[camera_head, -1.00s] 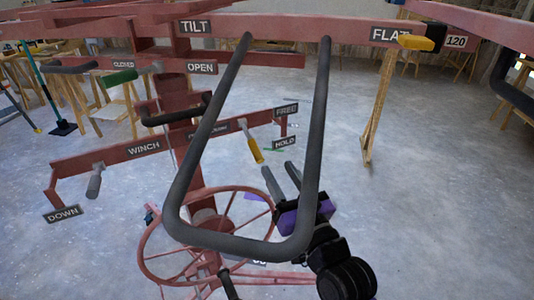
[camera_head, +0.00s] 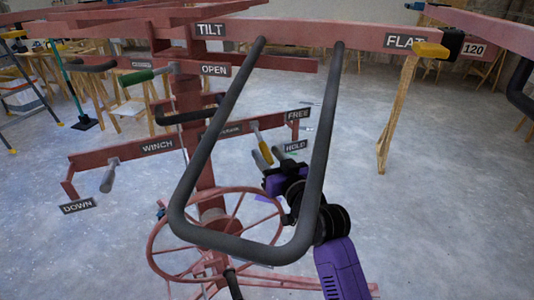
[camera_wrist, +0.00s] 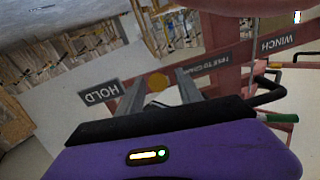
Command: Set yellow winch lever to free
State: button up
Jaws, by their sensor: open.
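A dark bent handle bar (camera_head: 245,247) hangs in front of my arm. A red handwheel (camera_head: 160,262) is below left. The WINCH crank handle (camera_head: 108,178) is at left. A green handle (camera_head: 138,77) and a yellow FLAT handle (camera_head: 430,50) are higher up. Floor at right is clear.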

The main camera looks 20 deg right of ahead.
jog(key=shift+w+a, duration=0.1)
jog(key=shift+w, duration=0.35)
grip_shut()
dwell(1.1)
